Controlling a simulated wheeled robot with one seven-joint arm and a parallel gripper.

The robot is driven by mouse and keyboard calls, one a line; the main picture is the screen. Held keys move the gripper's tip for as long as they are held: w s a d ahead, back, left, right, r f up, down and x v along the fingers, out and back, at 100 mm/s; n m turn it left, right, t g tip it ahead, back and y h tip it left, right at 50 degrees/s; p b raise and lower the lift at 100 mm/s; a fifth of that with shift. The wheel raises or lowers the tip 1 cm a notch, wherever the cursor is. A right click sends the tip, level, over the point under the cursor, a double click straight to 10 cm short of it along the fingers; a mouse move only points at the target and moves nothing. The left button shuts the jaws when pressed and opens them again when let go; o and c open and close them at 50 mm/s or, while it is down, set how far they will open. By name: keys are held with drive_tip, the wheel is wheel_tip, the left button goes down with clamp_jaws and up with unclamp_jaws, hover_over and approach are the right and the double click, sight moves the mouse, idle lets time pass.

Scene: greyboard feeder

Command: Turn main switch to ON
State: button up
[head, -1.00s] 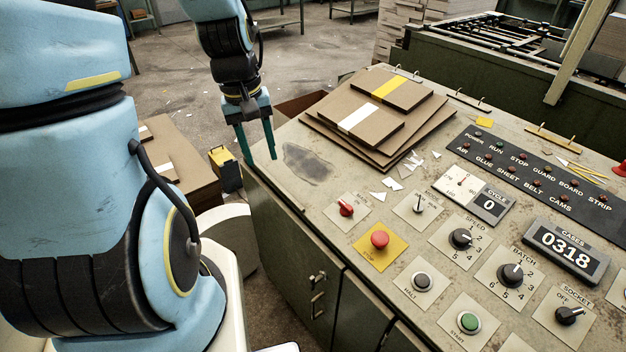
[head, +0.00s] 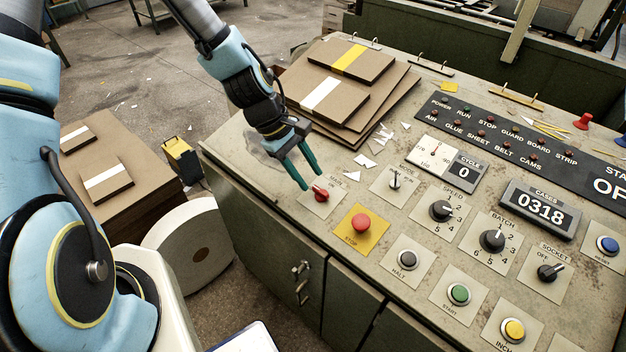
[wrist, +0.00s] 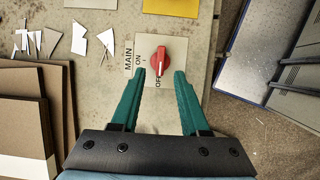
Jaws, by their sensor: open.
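The main switch (head: 320,193) is a red rotary knob on a pale plate near the panel's left edge. My gripper (head: 303,182) has teal fingers and is just left of the knob in the head view. In the wrist view its open fingertips (wrist: 157,75) lie on either side of the knob's near end. I cannot tell whether they touch it.
A red stop button (head: 361,223) on a yellow plate stands close to the main switch. The mode switch (head: 394,183) is to its right. Stacked brown boards (head: 385,110) lie behind my gripper, with white paper scraps (head: 363,161) near them. Bare panel lies between.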

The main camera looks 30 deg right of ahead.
sight(317, 189)
drive_tip(key=shift+p+x, duration=0.3)
drive_tip(key=shift+x, duration=1.55)
clamp_jaws()
